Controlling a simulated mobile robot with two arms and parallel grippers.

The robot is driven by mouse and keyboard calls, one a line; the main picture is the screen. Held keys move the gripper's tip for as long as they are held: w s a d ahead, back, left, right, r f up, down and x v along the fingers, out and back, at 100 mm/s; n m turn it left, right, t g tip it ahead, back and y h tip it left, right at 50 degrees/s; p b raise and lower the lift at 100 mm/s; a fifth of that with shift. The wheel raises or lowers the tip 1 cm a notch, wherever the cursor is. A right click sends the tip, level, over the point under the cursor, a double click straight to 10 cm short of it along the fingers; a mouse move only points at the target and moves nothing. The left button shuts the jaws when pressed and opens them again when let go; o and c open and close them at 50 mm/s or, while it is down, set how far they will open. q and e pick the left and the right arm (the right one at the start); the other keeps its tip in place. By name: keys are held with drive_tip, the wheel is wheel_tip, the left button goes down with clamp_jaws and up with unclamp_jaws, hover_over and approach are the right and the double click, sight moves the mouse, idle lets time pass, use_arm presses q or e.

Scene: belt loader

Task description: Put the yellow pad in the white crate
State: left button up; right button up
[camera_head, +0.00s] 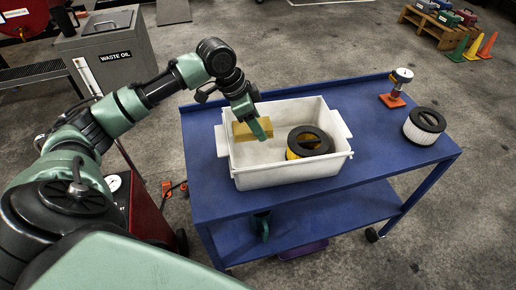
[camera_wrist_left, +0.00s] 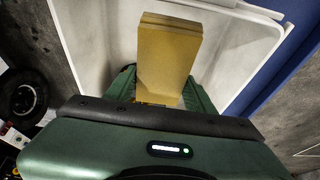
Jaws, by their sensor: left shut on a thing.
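The yellow pad (camera_head: 246,131) is a flat yellow block held by my left gripper (camera_head: 262,128), over the left part of the white crate (camera_head: 290,176). In the left wrist view the pad (camera_wrist_left: 168,50) stands out between the green fingers of my left gripper (camera_wrist_left: 160,95), which is shut on it. White crate walls (camera_wrist_left: 85,30) surround it there. I cannot tell whether the pad touches the crate floor. The crate stands on the blue cart. My right gripper is not in view.
A black-topped yellow filter (camera_head: 307,142) is inside the crate on the right. On the blue cart (camera_head: 385,150) stand a white filter with a black top (camera_head: 424,126) and a small gauge on an orange base (camera_head: 392,99). A waste oil bin (camera_head: 108,48) stands behind left.

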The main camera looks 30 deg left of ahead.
sight(241, 127)
use_arm(q)
wheel_tip(241, 127, down, 11)
drive_tip(key=shift+s+r+p, duration=0.1)
drive_tip(key=shift+r+p, duration=0.05)
drive_tip(key=shift+p, duration=0.35)
drive_tip(key=o, duration=1.3)
drive_tip(key=shift+o, duration=0.2)
drive_tip(key=b+v, duration=0.1)
drive_tip(key=v, duration=1.1)
drive_tip(key=shift+r, duration=0.1)
